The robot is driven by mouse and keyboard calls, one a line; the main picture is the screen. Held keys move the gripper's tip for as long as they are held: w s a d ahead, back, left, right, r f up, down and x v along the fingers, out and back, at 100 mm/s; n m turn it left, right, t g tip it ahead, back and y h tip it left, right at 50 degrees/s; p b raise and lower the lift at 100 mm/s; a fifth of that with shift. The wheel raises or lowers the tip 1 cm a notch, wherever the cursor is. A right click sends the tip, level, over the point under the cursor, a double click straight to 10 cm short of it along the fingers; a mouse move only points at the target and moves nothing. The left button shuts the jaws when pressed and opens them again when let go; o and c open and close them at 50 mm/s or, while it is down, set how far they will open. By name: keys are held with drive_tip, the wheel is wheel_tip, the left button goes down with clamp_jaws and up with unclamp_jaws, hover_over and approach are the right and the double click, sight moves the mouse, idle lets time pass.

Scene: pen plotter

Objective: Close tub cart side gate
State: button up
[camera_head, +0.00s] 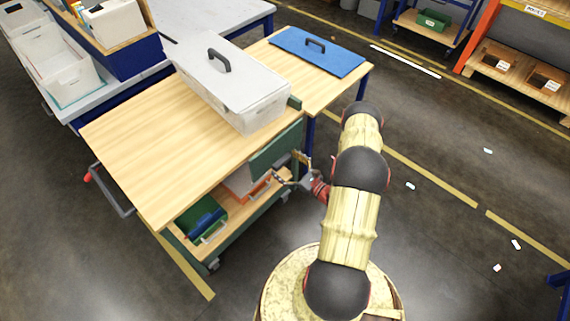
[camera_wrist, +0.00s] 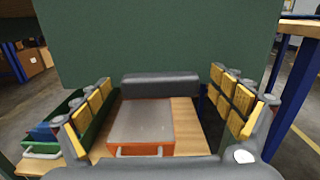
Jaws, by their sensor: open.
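A dark green panel, the side gate (camera_head: 275,147), stands along the side of the wooden-topped cart (camera_head: 165,130), above its lower shelf. In the wrist view the green panel (camera_wrist: 160,40) fills the upper middle. A dark grey bar (camera_wrist: 160,84) shows at its lower edge; I cannot tell how it is fixed. My gripper (camera_head: 290,169) is beside the cart's open side, just below the panel. In the wrist view my gripper (camera_wrist: 163,110) is open, with its yellow-padded fingers apart on either side of the bar. I see nothing held, and contact is not clear.
The lower shelf holds a grey box with an orange front (camera_wrist: 142,128) and a green bin (camera_head: 203,218). A lidded grey tub (camera_head: 228,82) and a blue lid (camera_head: 318,52) rest on the wooden tops. The floor (camera_head: 460,260) right of my arm is mostly clear.

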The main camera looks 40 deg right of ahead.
drive_tip(key=shift+c, duration=1.2)
drive_tip(key=c, duration=1.4)
drive_tip(key=shift+s+d, duration=0.1)
drive_tip(key=shift+d, duration=0.05)
drive_tip(key=shift+c, duration=0.2)
